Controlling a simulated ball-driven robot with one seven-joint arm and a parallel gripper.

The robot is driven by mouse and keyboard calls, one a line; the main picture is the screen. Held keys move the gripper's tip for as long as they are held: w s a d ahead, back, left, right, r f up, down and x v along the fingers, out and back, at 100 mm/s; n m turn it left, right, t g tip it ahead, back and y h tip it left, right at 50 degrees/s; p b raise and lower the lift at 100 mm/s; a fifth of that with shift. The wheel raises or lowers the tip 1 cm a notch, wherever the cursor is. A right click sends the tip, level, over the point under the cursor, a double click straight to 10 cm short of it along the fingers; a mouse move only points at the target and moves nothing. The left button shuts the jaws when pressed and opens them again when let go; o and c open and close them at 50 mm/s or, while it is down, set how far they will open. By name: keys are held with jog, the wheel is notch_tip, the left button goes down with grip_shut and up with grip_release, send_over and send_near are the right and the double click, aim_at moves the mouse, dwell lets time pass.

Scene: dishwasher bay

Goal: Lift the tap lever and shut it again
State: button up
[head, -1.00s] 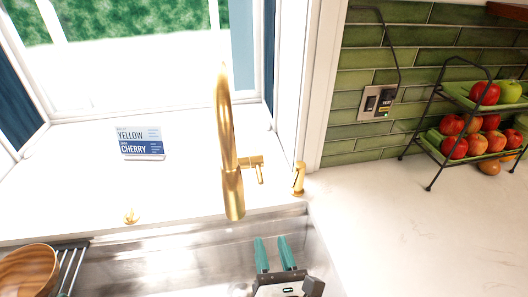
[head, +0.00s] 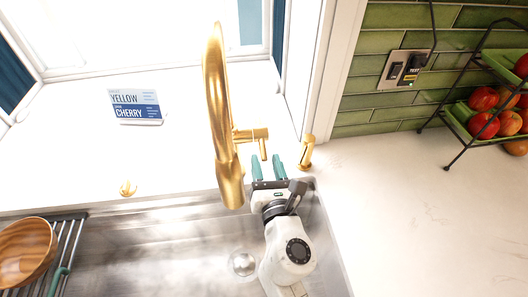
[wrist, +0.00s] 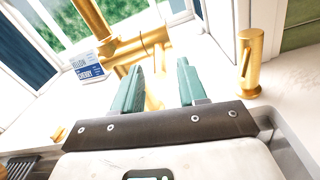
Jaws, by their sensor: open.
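The gold tap (head: 214,85) stands at the back of the sink, with a short side valve (head: 250,134) on its right. The thin lever (head: 263,150) hangs down from the valve's outer end. My gripper (head: 267,163) is open and empty, its two teal fingers pointing at the tap just below and in front of the lever. In the wrist view the tap's side valve (wrist: 132,46) lies just beyond the fingertips (wrist: 159,66). A gold part that looks like the lever shows between the fingers. Whether they touch it cannot be told.
A gold soap dispenser (head: 306,152) stands close to the right of my gripper. The steel sink (head: 160,250) lies below, with a wooden bowl (head: 26,250) on a rack at left. A sign (head: 136,105) stands on the sill. A fruit rack (head: 462,140) stands on the right counter.

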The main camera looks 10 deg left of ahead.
aim_at(261, 138)
jog(key=shift+x, duration=1.7)
jog(key=shift+c, duration=0.3)
grip_shut()
